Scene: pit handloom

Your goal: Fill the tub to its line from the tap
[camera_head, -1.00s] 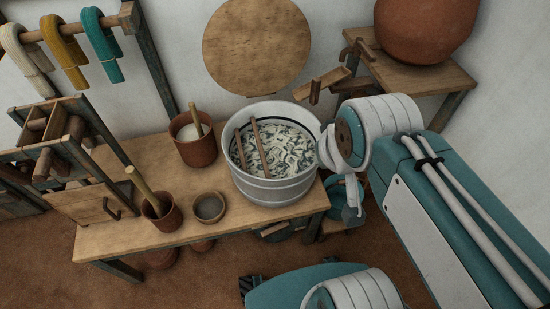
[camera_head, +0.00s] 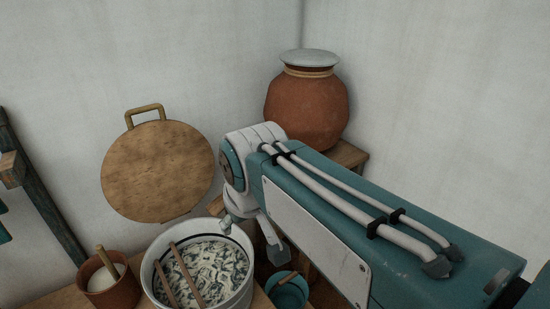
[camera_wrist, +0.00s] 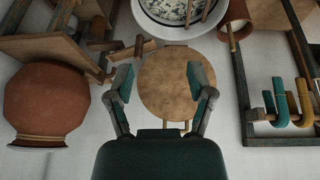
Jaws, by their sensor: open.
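The tub (camera_head: 242,295) is a white pail with a dark line inside its rim. It holds pale, dark-swirled contents, with two wooden sticks across it, and also shows at the top of the wrist view (camera_wrist: 150,25). A clay pot (camera_head: 305,112) with a pale lid stands on a wooden stand behind my arm; the wrist view shows it upside down (camera_wrist: 45,100). A wooden tap-like piece (camera_wrist: 103,27) sits beside the pot in the wrist view; my arm hides that area in the head view. My gripper (camera_wrist: 161,84) is open and empty, its fingers spread in front of the round board.
A round wooden board (camera_head: 158,170) with a handle is against the wall. A clay cup (camera_head: 110,286) with a stick stands left of the tub. A teal bucket (camera_head: 288,293) is low to the right. Coloured yarn hanks (camera_wrist: 280,105) hang on a rail.

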